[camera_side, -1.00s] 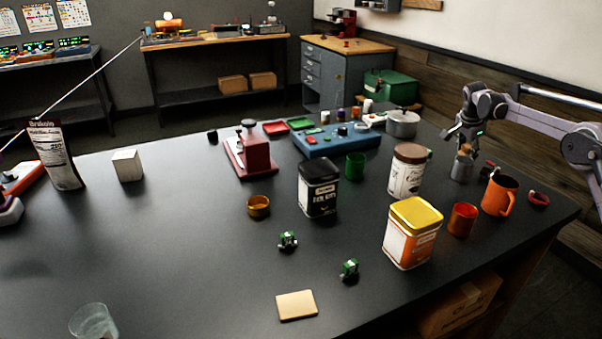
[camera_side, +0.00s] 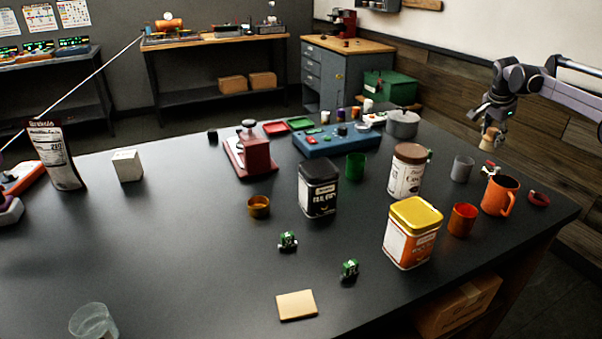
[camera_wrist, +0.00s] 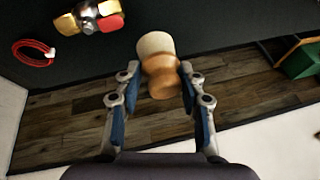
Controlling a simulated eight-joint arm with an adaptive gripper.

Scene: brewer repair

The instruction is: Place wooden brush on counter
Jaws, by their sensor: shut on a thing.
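The wooden brush (camera_wrist: 158,65) is a short, rounded wooden piece with a pale end. My gripper (camera_wrist: 158,80) is shut on it, with one blue-padded finger on each side. In the side view, the brush (camera_side: 490,139) hangs below my gripper (camera_side: 489,126), above the far right edge of the black counter (camera_side: 180,240). It is clear of the grey cup (camera_side: 462,169).
An orange mug (camera_side: 498,195), a red cup (camera_side: 462,219), a red ring (camera_side: 539,199) and a small red, yellow and white part (camera_side: 489,169) stand near the right edge. Tins stand left of them. The counter's left middle and front are largely clear.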

